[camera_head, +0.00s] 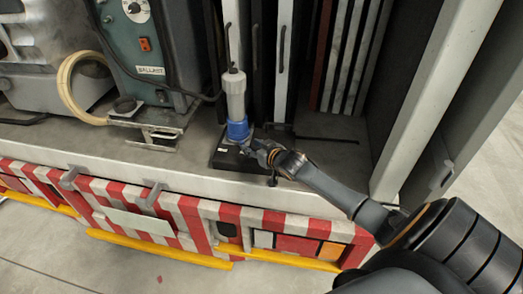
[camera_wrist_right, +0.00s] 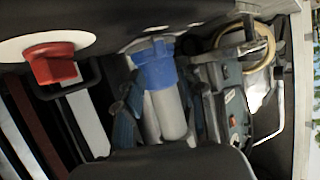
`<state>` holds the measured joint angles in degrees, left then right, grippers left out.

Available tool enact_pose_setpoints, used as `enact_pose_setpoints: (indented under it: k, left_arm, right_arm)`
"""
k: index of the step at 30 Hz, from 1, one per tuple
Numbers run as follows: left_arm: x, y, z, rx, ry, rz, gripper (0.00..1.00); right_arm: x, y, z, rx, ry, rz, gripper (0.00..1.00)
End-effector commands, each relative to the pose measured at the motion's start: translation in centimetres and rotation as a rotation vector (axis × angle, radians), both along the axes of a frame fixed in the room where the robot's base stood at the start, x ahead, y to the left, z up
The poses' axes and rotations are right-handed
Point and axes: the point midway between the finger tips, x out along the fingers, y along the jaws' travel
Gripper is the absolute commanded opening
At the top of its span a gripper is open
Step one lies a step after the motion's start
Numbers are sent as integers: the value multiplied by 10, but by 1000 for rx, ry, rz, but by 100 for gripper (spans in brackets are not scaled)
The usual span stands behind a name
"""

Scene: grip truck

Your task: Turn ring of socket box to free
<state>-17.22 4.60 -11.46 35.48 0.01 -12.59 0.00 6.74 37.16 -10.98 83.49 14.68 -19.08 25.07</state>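The socket box is an upright grey-white cylinder (camera_head: 235,95) with a blue ring (camera_head: 238,130) at its lower end, standing on a black base (camera_head: 229,154) on the truck's shelf. My right gripper (camera_head: 257,150) is close at the right of the ring, low over the base. In the right wrist view the blue ring (camera_wrist_right: 155,65) and the grey cylinder (camera_wrist_right: 168,115) show between my dark fingers, which stand apart. I cannot tell whether a finger touches the ring. My left gripper is not in view.
A green machine labelled BALLAST (camera_head: 150,50) and a beige hose loop (camera_head: 75,88) are at the left. Upright panels (camera_head: 283,60) stand behind the socket box. A white post (camera_head: 432,95) is at the right. A red knob (camera_wrist_right: 52,64) shows in the wrist view.

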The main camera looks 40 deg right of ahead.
Motion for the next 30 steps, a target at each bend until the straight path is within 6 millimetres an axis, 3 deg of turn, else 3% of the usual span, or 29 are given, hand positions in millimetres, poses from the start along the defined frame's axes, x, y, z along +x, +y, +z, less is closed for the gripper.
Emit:
enact_pose_setpoints:
  k: [3, 10, 30]
  left_arm:
    - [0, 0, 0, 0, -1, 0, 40]
    - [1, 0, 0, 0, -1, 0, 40]
    - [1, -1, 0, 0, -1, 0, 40]
  right_arm:
    - [-23, 1, 8, 0, 1, 1, 39]
    - [-49, 2, 20, 0, -1, 0, 39]
    - [-55, 2, 24, 0, -1, -1, 39]
